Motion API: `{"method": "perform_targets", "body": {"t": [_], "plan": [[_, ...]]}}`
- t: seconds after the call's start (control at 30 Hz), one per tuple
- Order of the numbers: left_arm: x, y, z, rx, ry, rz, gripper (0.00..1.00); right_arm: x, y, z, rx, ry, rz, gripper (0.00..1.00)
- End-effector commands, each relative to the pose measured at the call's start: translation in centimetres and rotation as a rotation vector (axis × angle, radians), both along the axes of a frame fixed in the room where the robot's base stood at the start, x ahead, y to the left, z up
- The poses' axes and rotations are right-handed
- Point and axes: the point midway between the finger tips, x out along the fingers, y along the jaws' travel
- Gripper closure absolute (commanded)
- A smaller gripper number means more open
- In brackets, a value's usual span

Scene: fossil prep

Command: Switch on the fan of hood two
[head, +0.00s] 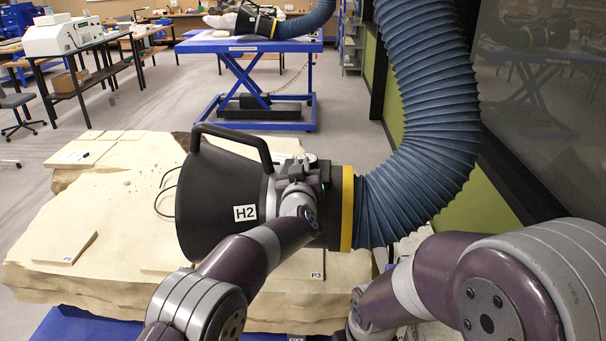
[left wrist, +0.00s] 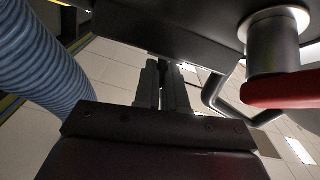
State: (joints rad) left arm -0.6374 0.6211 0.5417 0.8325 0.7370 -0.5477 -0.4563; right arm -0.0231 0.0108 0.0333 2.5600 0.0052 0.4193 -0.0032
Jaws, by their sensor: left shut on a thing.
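Hood two (head: 212,205) is a black cone with an "H2" label, a yellow band and a thick blue hose (head: 425,130). It is tilted on its side over a pale stone slab. My left gripper (head: 313,168) is at the hood's upper near side, behind the handle. In the left wrist view its fingers (left wrist: 165,75) are close together on a small dark part under the hood's black body; that part is mostly hidden. A red lever (left wrist: 285,92) on a grey metal cylinder (left wrist: 273,42) sits to the right, apart from the fingers. No fan switch is clearly recognisable. My right gripper is out of view.
The pale stone slab (head: 110,210) lies on a blue stand under the hood, with labelled pieces on it. The hood's black handle (head: 235,133) rises over the cone. Another blue lift table (head: 245,46) with a second hood stands behind. A dark glass panel is at right.

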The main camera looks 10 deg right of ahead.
Motion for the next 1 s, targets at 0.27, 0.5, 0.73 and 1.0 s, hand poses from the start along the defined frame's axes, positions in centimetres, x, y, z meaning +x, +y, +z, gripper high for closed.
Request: {"method": "perform_targets", "body": {"t": [0.27,0.5,0.73,1.0], "plan": [[0.0,0.0,0.3,-0.015,-0.001,0.000,1.00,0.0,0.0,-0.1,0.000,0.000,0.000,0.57],[0.0,0.0,0.3,-0.014,-0.001,0.000,0.73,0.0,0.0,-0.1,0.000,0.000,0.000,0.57],[0.0,0.0,0.1,-0.012,0.001,0.000,0.64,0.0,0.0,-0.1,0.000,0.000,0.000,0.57],[-1.4,0.4,-0.2,-0.012,0.001,-0.001,0.64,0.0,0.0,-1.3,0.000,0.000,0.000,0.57]]}}
